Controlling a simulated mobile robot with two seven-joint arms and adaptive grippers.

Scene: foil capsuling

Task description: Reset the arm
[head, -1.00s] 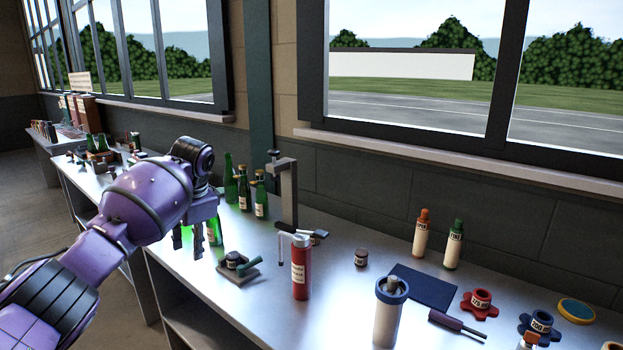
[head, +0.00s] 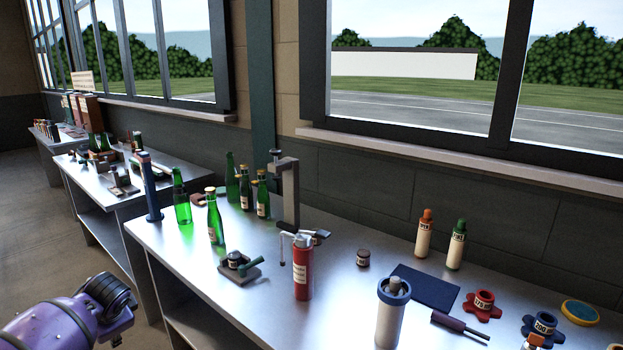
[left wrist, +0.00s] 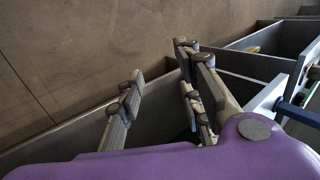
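My left arm (head: 75,318) reaches in at the lower left of the head view, low in front of the bench and apart from it. Its gripper is mostly cut off or hidden there. In the left wrist view my left gripper (left wrist: 160,85) has its fingers spread with nothing between them; the floor and grey shelving lie beyond. My right gripper is in neither view.
Green bottles (head: 214,218) stand on the metal bench (head: 180,262), near a dark blue post (head: 149,187). A red canister (head: 302,268), a clamp stand (head: 288,192) and a white cylinder (head: 390,318) stand farther right.

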